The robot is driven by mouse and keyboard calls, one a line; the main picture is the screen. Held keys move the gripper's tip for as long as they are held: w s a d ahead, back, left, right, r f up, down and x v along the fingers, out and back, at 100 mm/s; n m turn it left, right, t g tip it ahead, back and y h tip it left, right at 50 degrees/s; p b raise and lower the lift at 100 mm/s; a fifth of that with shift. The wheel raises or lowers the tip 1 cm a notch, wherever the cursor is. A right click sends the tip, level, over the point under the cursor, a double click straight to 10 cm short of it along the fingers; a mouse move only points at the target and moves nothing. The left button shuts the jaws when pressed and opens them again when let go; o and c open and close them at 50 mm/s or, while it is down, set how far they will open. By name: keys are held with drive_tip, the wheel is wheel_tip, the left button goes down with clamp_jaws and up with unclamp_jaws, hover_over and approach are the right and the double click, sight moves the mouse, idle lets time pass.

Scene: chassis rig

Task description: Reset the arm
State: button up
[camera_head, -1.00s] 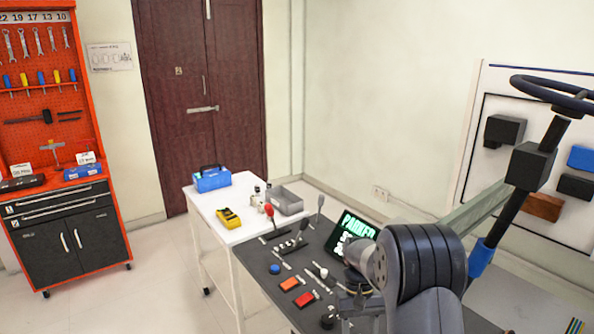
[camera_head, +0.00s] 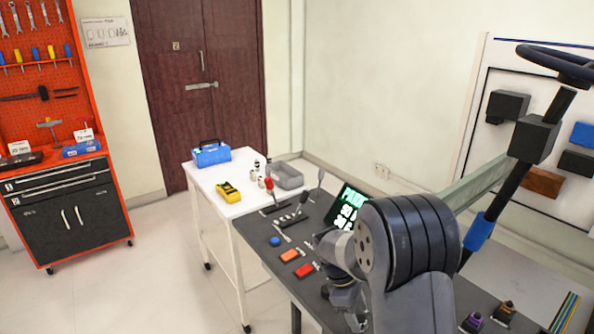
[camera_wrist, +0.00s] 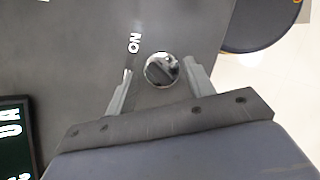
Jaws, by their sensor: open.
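My gripper (camera_wrist: 158,68) is open in the wrist view, its two grey fingers spread apart. A round dark rotary knob (camera_wrist: 161,70) with a silver rim, on the dark panel by the "ON" label, appears between the fingertips. I cannot tell whether the fingers touch it, and nothing is held. In the head view my arm bends over the dark control table (camera_head: 262,262) at the lower middle. My gripper end hangs low there, and its fingers are hard to make out.
The panel carries a red button block (camera_head: 305,270), an orange block (camera_head: 290,255), a blue button (camera_head: 275,241), levers and a lit screen (camera_head: 347,206). A white cart (camera_head: 208,181) holds a blue toolbox (camera_head: 211,153) and a yellow device (camera_head: 228,192). A steering wheel (camera_head: 556,64) stands right.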

drive_tip(key=v, duration=1)
drive_tip(key=shift+r, duration=0.3)
drive_tip(key=shift+r, duration=0.1)
